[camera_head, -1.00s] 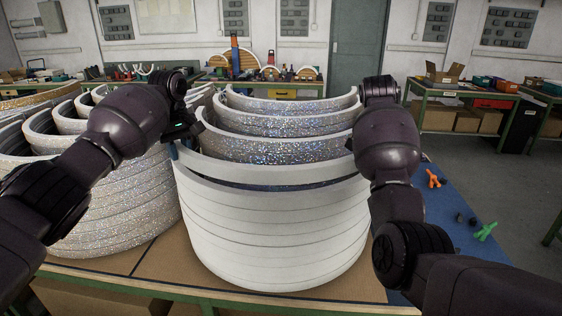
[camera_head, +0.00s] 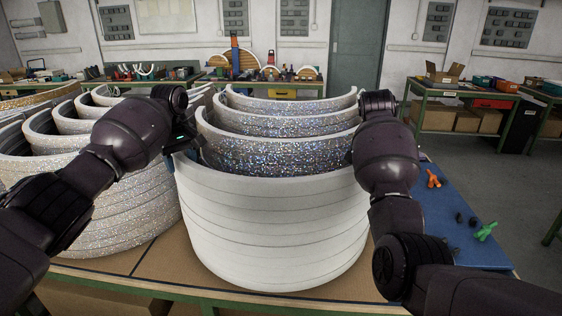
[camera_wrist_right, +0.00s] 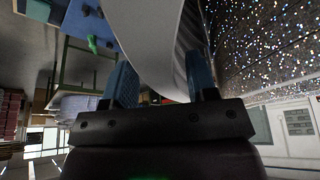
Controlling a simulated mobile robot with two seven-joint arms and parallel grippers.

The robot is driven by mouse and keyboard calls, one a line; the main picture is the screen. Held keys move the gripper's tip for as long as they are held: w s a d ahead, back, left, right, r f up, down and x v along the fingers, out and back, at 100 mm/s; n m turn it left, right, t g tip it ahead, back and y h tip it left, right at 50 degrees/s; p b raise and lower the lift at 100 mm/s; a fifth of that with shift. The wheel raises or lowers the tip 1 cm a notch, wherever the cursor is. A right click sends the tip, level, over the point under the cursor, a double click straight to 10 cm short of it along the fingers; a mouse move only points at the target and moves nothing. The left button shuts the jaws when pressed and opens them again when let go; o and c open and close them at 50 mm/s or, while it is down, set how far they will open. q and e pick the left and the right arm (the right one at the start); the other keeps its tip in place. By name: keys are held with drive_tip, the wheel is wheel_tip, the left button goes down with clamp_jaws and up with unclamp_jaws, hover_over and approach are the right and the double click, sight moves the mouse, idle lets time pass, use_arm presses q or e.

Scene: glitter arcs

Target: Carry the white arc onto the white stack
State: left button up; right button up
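The white arc (camera_head: 262,187) lies on top of the white stack (camera_head: 270,250), following its curve, with no clear gap between them. My left gripper (camera_head: 186,150) is at the arc's left end; its fingers are partly hidden, but it appears closed on that end. My right gripper is at the arc's right end, its fingers hidden behind my arm in the head view. In the right wrist view, the blue fingers of my right gripper (camera_wrist_right: 163,85) stand on both sides of the white arc (camera_wrist_right: 155,35).
Glittering silver arc stacks (camera_head: 290,155) stand close behind the white stack. More glittering stacks (camera_head: 125,215) stand to its left. On the blue mat (camera_head: 455,225) at right lie an orange piece (camera_head: 433,180) and a green piece (camera_head: 486,231). The table's brown front strip is clear.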

drive_tip(key=shift+a, duration=0.1)
drive_tip(key=shift+r, duration=0.1)
drive_tip(key=v, duration=0.7)
drive_tip(key=shift+s+r, duration=0.1)
drive_tip(key=shift+r, duration=0.05)
use_arm(q)
wheel_tip(320, 180, up, 12)
idle(0.5)
idle(0.7)
